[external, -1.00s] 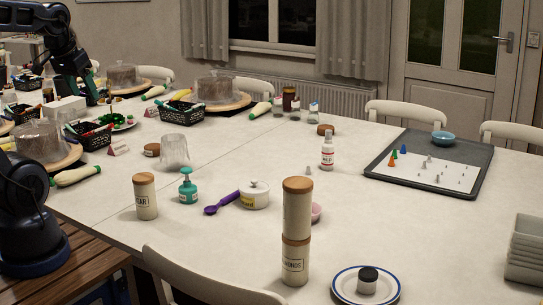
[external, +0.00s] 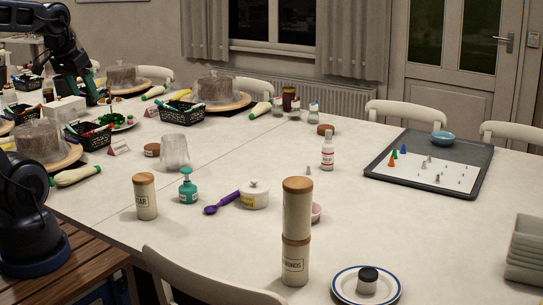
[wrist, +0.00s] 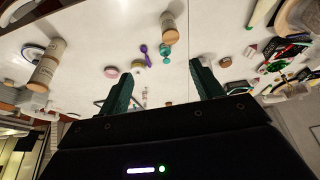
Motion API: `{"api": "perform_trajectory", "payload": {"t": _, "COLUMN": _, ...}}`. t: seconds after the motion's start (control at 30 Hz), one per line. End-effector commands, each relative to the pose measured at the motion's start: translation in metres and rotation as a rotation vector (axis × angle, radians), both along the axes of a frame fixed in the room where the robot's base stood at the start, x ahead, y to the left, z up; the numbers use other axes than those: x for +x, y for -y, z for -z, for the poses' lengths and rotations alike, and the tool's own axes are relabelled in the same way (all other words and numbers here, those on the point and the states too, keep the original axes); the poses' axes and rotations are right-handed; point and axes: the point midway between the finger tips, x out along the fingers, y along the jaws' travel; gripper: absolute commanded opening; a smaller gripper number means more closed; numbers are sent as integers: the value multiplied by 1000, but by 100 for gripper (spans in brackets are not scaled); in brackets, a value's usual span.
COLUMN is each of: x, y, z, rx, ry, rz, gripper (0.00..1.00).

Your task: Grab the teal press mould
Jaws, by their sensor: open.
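The teal press mould (external: 188,188), a small round body with a knob-like top, stands upright on the table between the sugar canister and the purple scoop. It also shows in the wrist view (wrist: 165,51), beyond the fingertips and near the upper middle. My gripper (external: 90,92) is at the far left of the external view, over the table's far left part, well apart from the mould. In the wrist view its two green fingers (wrist: 163,84) are spread wide with nothing held between them.
Near the mould are a sugar canister (external: 146,197), purple scoop (external: 222,203), white lidded pot (external: 255,195) and clear tumbler (external: 174,151). Stacked canisters (external: 296,235) stand tall in front. A black basket (external: 89,137) and domed turntables crowd the left.

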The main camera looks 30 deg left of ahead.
Motion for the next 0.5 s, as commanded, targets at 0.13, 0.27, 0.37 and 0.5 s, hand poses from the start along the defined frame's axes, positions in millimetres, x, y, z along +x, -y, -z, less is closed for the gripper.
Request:
{"api": "perform_trajectory", "payload": {"t": 0.13, "x": 0, "y": 0, "z": 0, "rx": 0, "ry": 0, "rz": 0, "gripper": 81}}
{"api": "perform_trajectory", "payload": {"t": 0.27, "x": 0, "y": 0, "z": 0, "rx": 0, "ry": 0, "rz": 0, "gripper": 84}}
{"api": "perform_trajectory", "payload": {"t": 0.37, "x": 0, "y": 0, "z": 0, "rx": 0, "ry": 0, "rz": 0, "gripper": 84}}
{"api": "perform_trajectory", "payload": {"t": 0.5, "x": 4, "y": 1, "z": 1, "rx": 1, "ry": -4, "rz": 12, "gripper": 84}}
